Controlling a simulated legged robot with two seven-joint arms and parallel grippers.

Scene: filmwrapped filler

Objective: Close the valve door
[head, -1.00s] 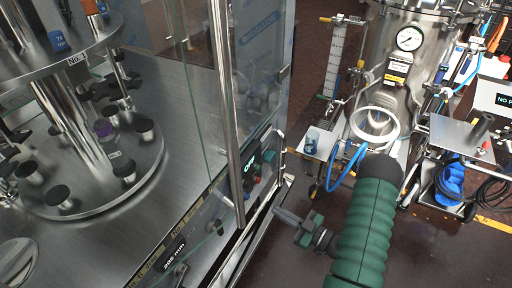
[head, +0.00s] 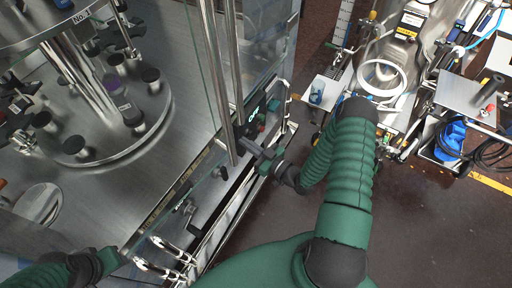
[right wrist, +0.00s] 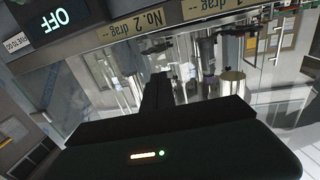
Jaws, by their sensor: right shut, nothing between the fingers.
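The filling machine's tall glass door panel (head: 203,75) stands upright, with a metal frame bar (head: 219,90) at its edge. I cannot tell from these views how far it is open. My right gripper (head: 247,146) is shut and empty, close to the machine's front edge just below the control panel (head: 258,115). In the right wrist view its fingers (right wrist: 156,92) point toward the label strip and glass; contact cannot be told. The panel's OFF display (right wrist: 60,18) shows upper left there. My left gripper (head: 116,261) is at the lower left by the front edge, its fingers unclear.
Inside the machine a round steel carousel (head: 110,130) carries several black-capped posts. Metal handles (head: 160,262) line the lower front. A steel vessel (head: 405,45) with hoses and a cart stands at the back right. The dark floor (head: 430,235) at right is clear.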

